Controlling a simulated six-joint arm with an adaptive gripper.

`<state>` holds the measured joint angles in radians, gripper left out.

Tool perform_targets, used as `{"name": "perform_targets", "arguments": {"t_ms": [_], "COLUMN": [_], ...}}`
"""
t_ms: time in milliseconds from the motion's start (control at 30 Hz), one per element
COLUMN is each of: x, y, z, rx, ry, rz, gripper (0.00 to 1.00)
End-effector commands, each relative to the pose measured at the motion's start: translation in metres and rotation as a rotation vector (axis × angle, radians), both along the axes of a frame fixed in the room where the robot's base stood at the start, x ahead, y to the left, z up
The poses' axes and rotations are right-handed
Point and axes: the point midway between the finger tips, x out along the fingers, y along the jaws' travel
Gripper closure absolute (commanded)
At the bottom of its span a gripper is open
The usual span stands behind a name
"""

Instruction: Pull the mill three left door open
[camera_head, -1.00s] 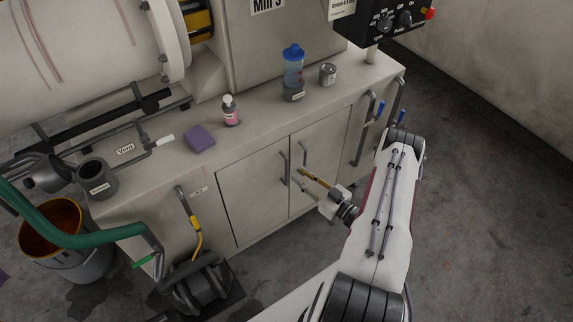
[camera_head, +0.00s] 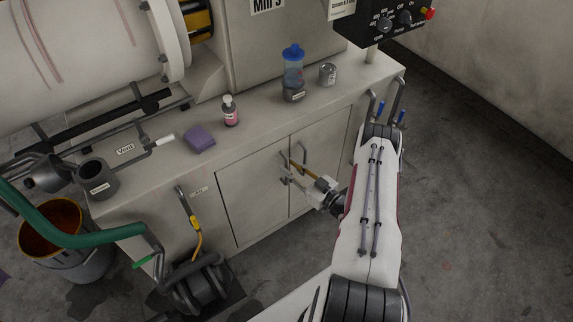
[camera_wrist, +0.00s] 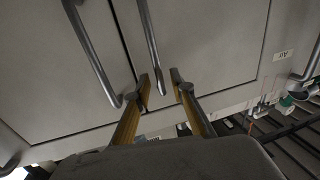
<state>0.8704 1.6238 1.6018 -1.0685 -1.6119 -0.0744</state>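The mill three left door (camera_head: 248,200) is a beige cabinet panel, seen shut in the head view. Its grey bar handle (camera_wrist: 148,35) stands near the seam; the wrist view shows it right of the seam, with the picture turned round. My gripper (camera_wrist: 160,80) is open, its two yellow-brown fingers on either side of this handle's end in the picture. I cannot tell whether they touch it. In the head view my gripper (camera_head: 289,170) is at the handles and partly covers them. The right door (camera_head: 323,140) is also shut, with its own handle (camera_wrist: 92,50).
A blue-capped bottle (camera_head: 293,68), a tin (camera_head: 327,75), a pink-labelled bottle (camera_head: 231,112) and a purple cloth (camera_head: 199,138) sit on the ledge above. A pump (camera_head: 200,287) and a bucket (camera_head: 75,262) stand at lower left. Floor before the doors is clear.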

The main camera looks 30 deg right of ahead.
Motion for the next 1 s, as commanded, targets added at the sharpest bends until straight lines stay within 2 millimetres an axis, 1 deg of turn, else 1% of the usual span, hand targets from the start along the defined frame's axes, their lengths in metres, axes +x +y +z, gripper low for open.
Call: {"name": "perform_targets", "arguments": {"t_ms": [100, 233, 400, 633, 667, 700, 733, 767, 1000], "x": [0.011, 0.019, 0.022, 0.022, 0.022, 0.022, 0.022, 0.022, 0.022], "y": [0.003, 0.004, 0.004, 0.004, 0.004, 0.004, 0.004, 0.004, 0.004], "z": [0.0, 0.0, 0.0, 0.0, 0.0, 0.0, 0.0, 0.0, 0.0], "rx": [0.0, 0.0, 0.001, 0.001, 0.001, 0.001, 0.001, 0.001, 0.001], "ry": [0.0, 0.001, 0.001, 0.001, 0.001, 0.001, 0.001, 0.001, 0.001], "rz": [0.001, 0.001, -0.001, -0.001, -0.001, -0.001, -0.001, -0.001, 0.0], "gripper": [0.76, 0.76, 0.76, 0.76, 0.79, 0.89, 0.97, 1.0, 1.0]}}
